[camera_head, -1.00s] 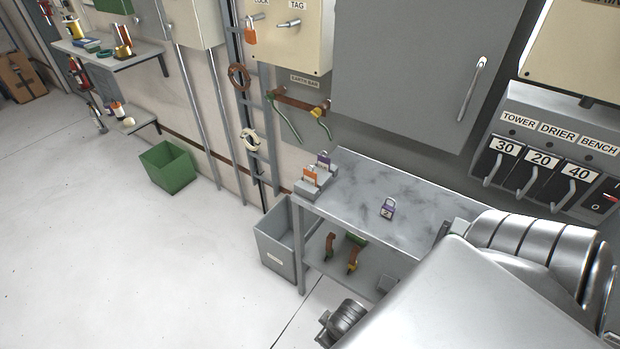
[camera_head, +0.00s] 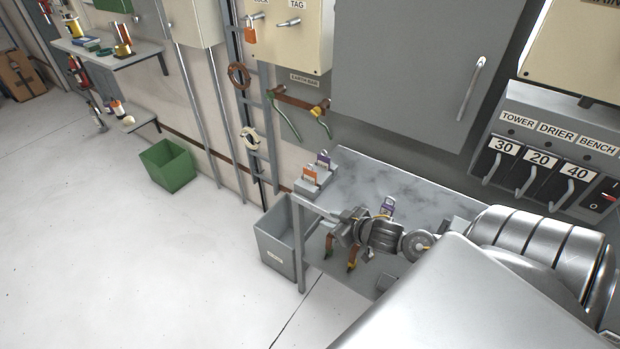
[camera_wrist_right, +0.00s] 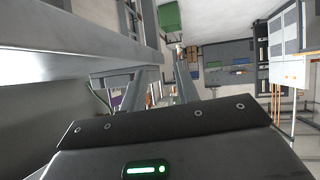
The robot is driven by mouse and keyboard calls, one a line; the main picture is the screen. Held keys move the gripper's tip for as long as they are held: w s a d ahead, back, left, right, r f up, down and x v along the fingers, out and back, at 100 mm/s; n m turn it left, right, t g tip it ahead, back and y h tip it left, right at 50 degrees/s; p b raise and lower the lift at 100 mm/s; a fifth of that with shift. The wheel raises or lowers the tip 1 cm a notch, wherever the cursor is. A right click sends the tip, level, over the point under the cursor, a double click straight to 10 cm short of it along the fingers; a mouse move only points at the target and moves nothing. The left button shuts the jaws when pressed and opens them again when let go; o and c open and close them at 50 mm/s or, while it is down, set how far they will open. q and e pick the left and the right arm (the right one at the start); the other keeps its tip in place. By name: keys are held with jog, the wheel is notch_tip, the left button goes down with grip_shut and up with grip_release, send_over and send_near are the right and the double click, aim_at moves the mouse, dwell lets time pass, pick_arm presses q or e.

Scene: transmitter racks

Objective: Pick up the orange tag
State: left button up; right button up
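The orange tag (camera_head: 310,176) stands upright in a small grey holder (camera_head: 318,187) at the left end of the grey bench (camera_head: 365,170). A purple tag (camera_head: 323,159) stands behind it in the same holder. My right gripper (camera_head: 338,216) is over the bench's front edge, to the right of and nearer than the orange tag, apart from it. In the right wrist view its two fingers (camera_wrist_right: 160,78) stand apart with nothing held between them. Small purple and orange patches show near the left finger there. My left gripper is not in view.
A purple padlock (camera_head: 387,206) lies on the bench, partly behind my right wrist. A grey bin (camera_head: 275,250) stands left of the bench. Tools (camera_head: 329,249) lie on the shelf below. A grey cabinet (camera_head: 420,70) hangs above.

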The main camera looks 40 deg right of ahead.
aim_at(310, 174)
jog(key=w+d+r+y, duration=0.1)
jog(key=w+d+r, duration=0.1)
jog(key=w+d+r+n+t+y, duration=0.1)
jog(key=w+d+r, duration=0.1)
jog(key=w+d+r+y, duration=0.1)
jog(key=d+r, duration=0.1)
jog(key=d, duration=0.1)
jog(key=shift+w+r+t, duration=0.35)
jog(key=shift+w+t, duration=0.05)
jog(key=shift+n, duration=0.3)
jog(key=x, duration=0.4)
jog(key=shift+w+r, duration=0.35)
jog(key=shift+w+a+f, duration=0.2)
jog(key=shift+w+f, duration=0.05)
jog(key=shift+w, duration=0.2)
jog(key=shift+w+p, duration=0.35)
jog(key=shift+w, duration=0.05)
jog(key=p+x, duration=0.1)
jog(key=x, duration=0.3)
jog(key=shift+w+a+f, duration=0.1)
jog(key=shift+w+f, duration=0.05)
jog(key=shift+w, duration=0.1)
grip_shut()
